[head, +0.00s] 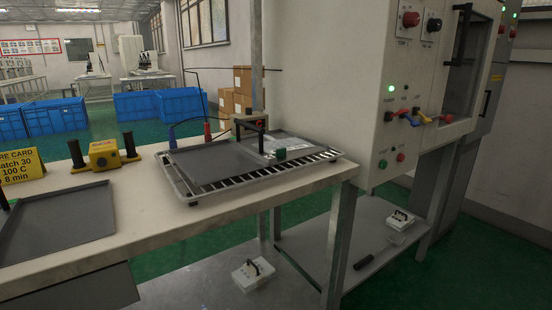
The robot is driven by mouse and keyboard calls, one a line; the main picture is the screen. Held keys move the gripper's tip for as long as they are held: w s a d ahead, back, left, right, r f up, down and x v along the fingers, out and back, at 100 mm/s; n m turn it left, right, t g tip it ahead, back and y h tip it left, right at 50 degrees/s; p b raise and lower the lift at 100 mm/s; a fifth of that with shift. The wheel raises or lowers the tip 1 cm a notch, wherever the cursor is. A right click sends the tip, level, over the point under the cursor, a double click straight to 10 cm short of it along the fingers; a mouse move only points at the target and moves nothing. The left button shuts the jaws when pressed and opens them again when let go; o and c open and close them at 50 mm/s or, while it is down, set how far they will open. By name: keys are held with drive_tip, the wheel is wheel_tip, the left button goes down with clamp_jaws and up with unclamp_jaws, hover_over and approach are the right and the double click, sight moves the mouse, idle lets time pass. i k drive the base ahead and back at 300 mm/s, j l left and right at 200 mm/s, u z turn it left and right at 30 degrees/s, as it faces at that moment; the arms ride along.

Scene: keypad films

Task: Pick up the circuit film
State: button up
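On the bench, a wire rack tray (192,193) with a light metal rim holds flat sheets. A dark grey flat sheet or plate (212,159) lies on its left part. A lighter grey sheet with pale printed marks (291,146) lies on the right part; it may be the circuit film, but it is too small to tell. My gripper is not in view.
A dark shallow tray (62,228) lies at the bench's left. Behind it stand a yellow card (20,165) and a yellow block (103,154) between black posts. A tall cabinet (330,90) with knobs and cables stands right. White boxes (253,273) sit on the lower shelf. Bare bench (150,220) separates the trays.

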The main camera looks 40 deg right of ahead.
sight(280, 141)
drive_tip(key=u, duration=1.55)
drive_tip(key=z, duration=2)
drive_tip(key=i+j, duration=0.15)
drive_tip(key=j, duration=0.15)
drive_tip(key=i+j+z, duration=0.15)
drive_tip(key=j, duration=0.2)
drive_tip(key=i+j, duration=0.1)
drive_tip(key=j, duration=0.2)
drive_tip(key=z, duration=0.05)
